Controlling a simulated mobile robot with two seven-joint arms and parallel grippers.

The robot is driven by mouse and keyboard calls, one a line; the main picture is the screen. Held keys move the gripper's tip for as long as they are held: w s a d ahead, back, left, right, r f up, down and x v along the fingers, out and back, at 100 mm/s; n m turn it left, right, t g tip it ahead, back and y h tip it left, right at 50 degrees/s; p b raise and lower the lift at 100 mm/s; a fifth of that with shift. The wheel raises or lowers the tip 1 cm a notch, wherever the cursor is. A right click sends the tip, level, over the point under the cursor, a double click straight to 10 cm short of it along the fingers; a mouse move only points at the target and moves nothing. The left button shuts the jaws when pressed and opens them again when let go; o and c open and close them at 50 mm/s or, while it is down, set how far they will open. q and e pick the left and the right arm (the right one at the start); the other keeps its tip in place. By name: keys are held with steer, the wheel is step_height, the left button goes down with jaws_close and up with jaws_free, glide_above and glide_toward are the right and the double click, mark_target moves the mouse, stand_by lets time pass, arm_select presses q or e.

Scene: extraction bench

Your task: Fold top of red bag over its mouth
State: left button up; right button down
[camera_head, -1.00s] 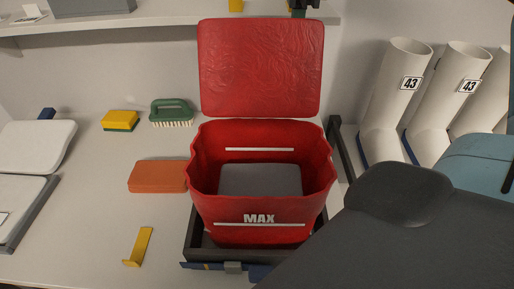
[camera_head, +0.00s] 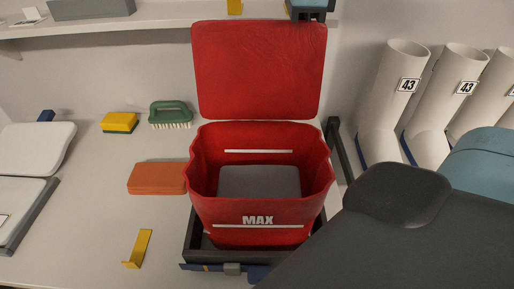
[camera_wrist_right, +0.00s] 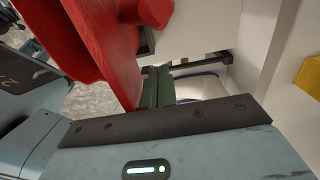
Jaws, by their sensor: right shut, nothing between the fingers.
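The red bag (camera_head: 258,207) stands upright in a dark tray frame (camera_head: 190,246), with MAX printed on its front. Its mouth is open, and a grey pad (camera_head: 258,181) shows inside. Its top flap (camera_head: 258,72) stands raised behind the mouth, not over it. My right gripper (camera_wrist_right: 156,88) is shut and empty in the right wrist view, beside the red flap (camera_wrist_right: 88,40). In the head view a blue-grey part that seems to be this gripper (camera_head: 311,8) shows at the flap's upper right corner; its fingertips are hidden there. My left gripper is not in view.
An orange block (camera_head: 157,178), a yellow sponge (camera_head: 119,122), a green brush (camera_head: 170,113) and a yellow bracket (camera_head: 138,248) lie left of the bag. White boots (camera_head: 402,100) stand at right. A shelf (camera_head: 165,18) runs behind. My dark arm link covers the lower right.

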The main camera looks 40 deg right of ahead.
steer(key=shift+s+a, duration=0.7)
steer(key=shift+s, duration=0.1)
steer(key=s+a, duration=0.3)
steer(key=s, duration=0.1)
steer(key=shift+s+a, duration=0.2)
steer(key=shift+a, duration=0.15)
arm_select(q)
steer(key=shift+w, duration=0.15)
arm_select(e)
steer(key=s+a, duration=0.3)
steer(key=shift+s, duration=0.35)
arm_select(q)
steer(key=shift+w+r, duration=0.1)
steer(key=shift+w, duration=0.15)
